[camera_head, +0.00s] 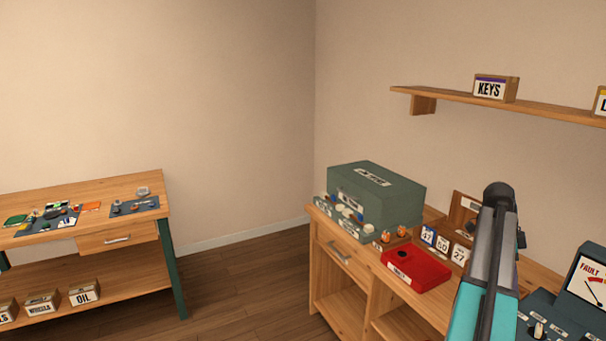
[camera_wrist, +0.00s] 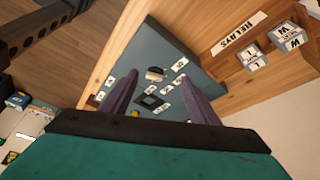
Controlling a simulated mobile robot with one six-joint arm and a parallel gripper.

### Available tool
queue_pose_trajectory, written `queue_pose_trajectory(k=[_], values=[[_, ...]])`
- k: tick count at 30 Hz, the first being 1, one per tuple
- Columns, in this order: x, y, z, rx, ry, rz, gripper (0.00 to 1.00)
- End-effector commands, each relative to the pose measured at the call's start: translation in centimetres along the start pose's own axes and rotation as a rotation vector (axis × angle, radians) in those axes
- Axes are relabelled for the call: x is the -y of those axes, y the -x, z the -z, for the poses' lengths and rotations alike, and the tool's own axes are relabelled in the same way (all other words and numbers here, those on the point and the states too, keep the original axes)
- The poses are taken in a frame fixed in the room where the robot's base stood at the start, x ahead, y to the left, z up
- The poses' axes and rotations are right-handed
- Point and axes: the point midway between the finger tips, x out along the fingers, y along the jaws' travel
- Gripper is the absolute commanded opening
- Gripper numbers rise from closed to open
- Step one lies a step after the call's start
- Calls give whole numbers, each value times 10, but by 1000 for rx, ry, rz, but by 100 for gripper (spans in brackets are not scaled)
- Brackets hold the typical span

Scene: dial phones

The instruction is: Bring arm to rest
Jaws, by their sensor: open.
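My arm (camera_head: 488,255), teal and grey with a dark rounded joint on top, rises in front of the right bench in the head view. My gripper is not clearly visible there. In the wrist view my gripper (camera_wrist: 158,78) shows two purple-grey fingers spread apart with nothing held between them. Beyond the fingers is a dark slate panel (camera_wrist: 165,45) with white tags and small dark parts. I cannot tell the exact distance from the fingertips to the panel.
The right bench (camera_head: 345,255) carries a green-grey case (camera_head: 385,195), a red box (camera_head: 415,272), number cards (camera_head: 442,243) and a fault meter (camera_head: 588,283). A wall shelf (camera_head: 440,95) holds a KEYS box (camera_head: 495,88). A left bench (camera_head: 150,185) stands apart; floor between is clear.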

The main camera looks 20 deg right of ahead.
Motion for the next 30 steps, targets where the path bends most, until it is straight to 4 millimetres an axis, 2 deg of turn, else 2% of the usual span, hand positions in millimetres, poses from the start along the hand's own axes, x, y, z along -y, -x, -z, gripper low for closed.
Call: queue_pose_trajectory(k=[1,8,14,18,23,30], values=[[-1,-4,-21,5,55,8,55],[-6,-21,-120,33,358,60,55],[-22,-35,-207,55,627,108,55],[-40,-45,-265,67,812,142,55],[-66,-56,-327,79,1022,180,55],[-117,-73,-413,92,1330,239,55]])
